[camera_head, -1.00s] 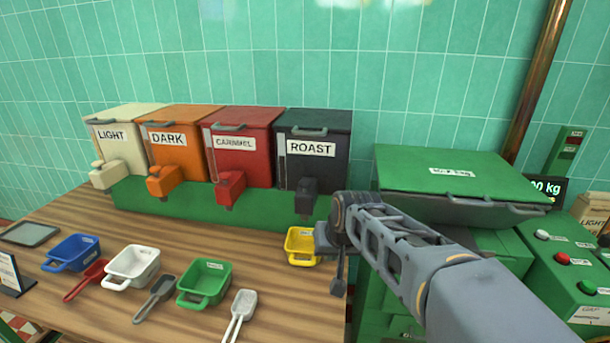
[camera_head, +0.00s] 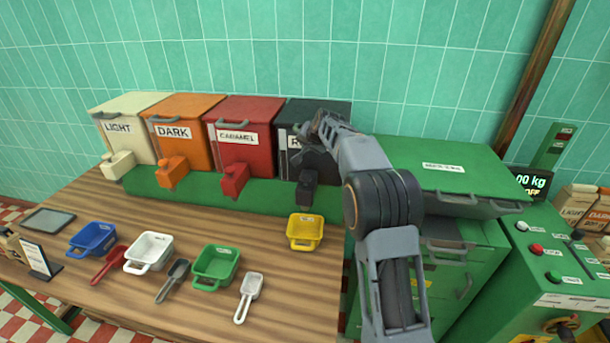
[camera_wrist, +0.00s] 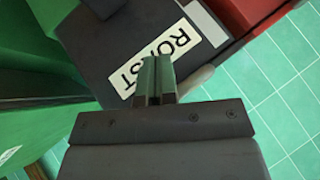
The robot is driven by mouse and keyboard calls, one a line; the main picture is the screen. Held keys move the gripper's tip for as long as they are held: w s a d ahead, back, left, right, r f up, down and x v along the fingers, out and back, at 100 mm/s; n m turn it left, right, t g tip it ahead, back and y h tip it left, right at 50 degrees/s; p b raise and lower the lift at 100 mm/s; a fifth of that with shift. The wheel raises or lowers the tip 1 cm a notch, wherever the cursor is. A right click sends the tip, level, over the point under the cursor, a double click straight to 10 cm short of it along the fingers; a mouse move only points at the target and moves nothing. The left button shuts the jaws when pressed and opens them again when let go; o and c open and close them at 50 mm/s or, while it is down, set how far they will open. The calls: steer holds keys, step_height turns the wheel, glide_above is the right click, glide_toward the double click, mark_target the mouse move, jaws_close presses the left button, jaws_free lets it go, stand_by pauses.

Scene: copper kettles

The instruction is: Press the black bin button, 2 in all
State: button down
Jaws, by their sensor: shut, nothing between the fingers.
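The black bin (camera_head: 336,113), labelled ROAST, stands at the right end of the row on the green stand. I cannot make out the button apart from the block. My gripper (camera_head: 302,152) is in front of the bin's face and partly covers the label, above the block. In the wrist view my shut, empty fingers (camera_wrist: 156,68) lie across the ROAST label (camera_wrist: 165,55); a dark block (camera_wrist: 104,6) shows at the top edge. Contact cannot be told.
The red (camera_head: 244,138), orange (camera_head: 180,132) and cream (camera_head: 125,125) bins stand to the left. A green machine (camera_head: 440,170) with a lid stands close on the right, under my arm.

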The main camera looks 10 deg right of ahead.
mark_target(307, 177)
steer(key=shift+f, duration=0.15)
step_height(307, 177, down, 8)
steer(key=b, duration=0.7)
steer(key=shift+f, duration=0.25)
stand_by(1.9)
steer(key=shift+f+b, duration=0.4)
steer(key=shift+b, duration=0.05)
steer(key=shift+s+f+b, duration=0.1)
steer(key=shift+f+b, duration=0.65)
steer(key=shift+f, duration=0.25)
stand_by(0.8)
steer(key=shift+r, duration=0.1)
stand_by(0.4)
steer(key=shift+r+p, duration=1.1)
steer(key=shift+r, duration=0.15)
steer(key=shift+r, duration=0.1)
steer(key=shift+r+p, duration=2)
steer(key=shift+r, duration=0.5)
